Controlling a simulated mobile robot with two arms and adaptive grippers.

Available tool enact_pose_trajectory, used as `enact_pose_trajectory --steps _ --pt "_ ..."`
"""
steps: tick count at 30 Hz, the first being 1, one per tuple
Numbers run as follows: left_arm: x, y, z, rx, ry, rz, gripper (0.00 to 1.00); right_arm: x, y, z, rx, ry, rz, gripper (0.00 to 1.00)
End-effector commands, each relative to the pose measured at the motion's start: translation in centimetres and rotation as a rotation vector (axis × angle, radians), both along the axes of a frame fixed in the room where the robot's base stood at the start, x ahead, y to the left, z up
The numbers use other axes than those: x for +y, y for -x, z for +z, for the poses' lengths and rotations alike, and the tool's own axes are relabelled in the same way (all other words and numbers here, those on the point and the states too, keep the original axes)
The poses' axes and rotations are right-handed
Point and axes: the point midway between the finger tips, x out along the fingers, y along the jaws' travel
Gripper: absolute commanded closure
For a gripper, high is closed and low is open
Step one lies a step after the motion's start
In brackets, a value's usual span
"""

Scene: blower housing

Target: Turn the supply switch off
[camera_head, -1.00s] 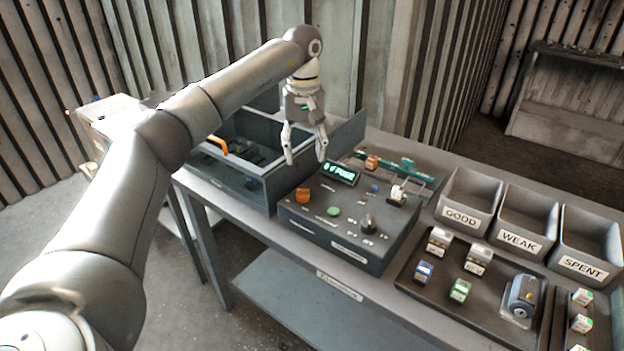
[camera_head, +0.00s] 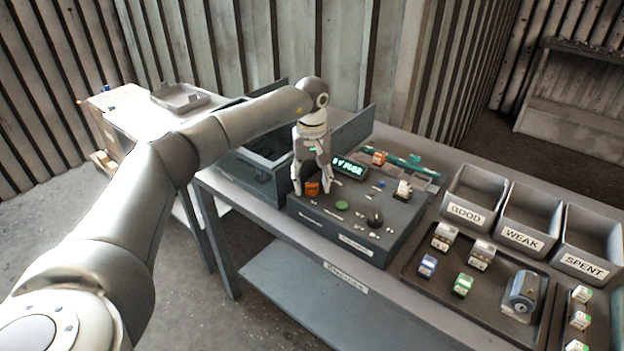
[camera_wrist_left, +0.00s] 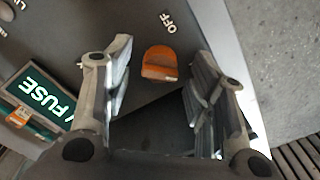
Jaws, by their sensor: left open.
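The orange supply switch (camera_head: 312,189) sits at the left end of the grey control panel (camera_head: 345,240). In the left wrist view the switch (camera_wrist_left: 160,64) lies between and just beyond my open fingers, near a label reading OFF (camera_wrist_left: 168,22). My left gripper (camera_head: 311,190) is open and points down over the switch, with one finger on each side of it. I cannot tell whether a finger touches it. The panel's display (camera_head: 349,167) is lit with green text, and in the wrist view it reads FUSE. My right gripper is not in view.
A green button (camera_head: 342,205) and a dark knob (camera_head: 375,217) stand on the panel right of the gripper. An open grey box (camera_head: 262,180) stands behind left. Bins marked GOOD, WEAK and SPENT (camera_head: 583,265) and a tray of fuses (camera_head: 440,292) lie to the right.

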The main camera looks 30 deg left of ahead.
Motion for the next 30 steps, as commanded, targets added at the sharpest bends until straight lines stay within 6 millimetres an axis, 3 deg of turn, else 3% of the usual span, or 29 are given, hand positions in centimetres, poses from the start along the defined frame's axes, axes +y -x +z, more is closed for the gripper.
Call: enact_pose_trajectory --steps 2,12,23,30 --pt "0.0 0.0 0.0 0.0 0.0 0.0 0.52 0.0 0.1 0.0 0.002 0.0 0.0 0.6" --pt "0.0 0.0 0.0 0.001 0.001 0.0 0.96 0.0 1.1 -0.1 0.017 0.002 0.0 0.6" --pt "0.0 0.0 0.1 0.001 0.001 0.059 0.97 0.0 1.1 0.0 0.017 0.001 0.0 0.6" --pt "0.0 0.0 0.1 0.001 0.001 0.218 0.97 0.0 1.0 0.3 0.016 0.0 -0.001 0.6"
